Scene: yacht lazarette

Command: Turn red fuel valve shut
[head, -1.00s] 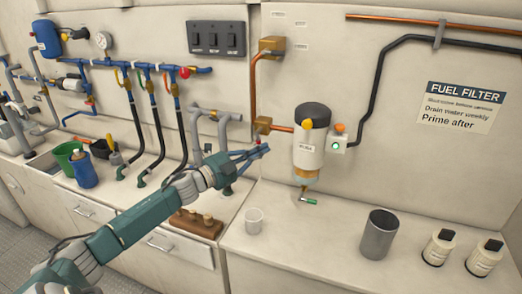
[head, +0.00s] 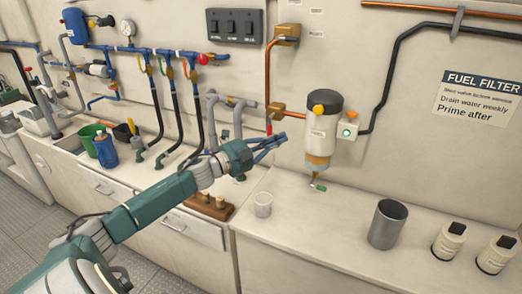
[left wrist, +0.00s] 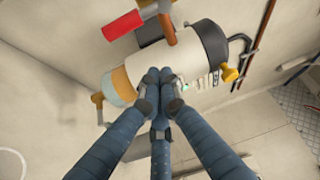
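The red valve handle (head: 269,129) shows as a small red piece below the brass fitting (head: 275,110) on the copper fuel pipe, left of the white fuel filter (head: 320,138). In the left wrist view the red handle (left wrist: 123,25) is at the upper left, beyond my fingers and apart from them. My left gripper (head: 280,143) is just below the handle in the head view. In the left wrist view its blue fingertips (left wrist: 159,80) are together with nothing seen between them, in front of the filter body (left wrist: 170,68). My right gripper is in neither view.
On the counter stand a white cup (head: 263,205), a metal cylinder (head: 386,225) and two white bottles (head: 448,241). A small green-tipped drain (head: 319,187) hangs under the filter. Another red knob (head: 203,60) is on the blue pipework at left.

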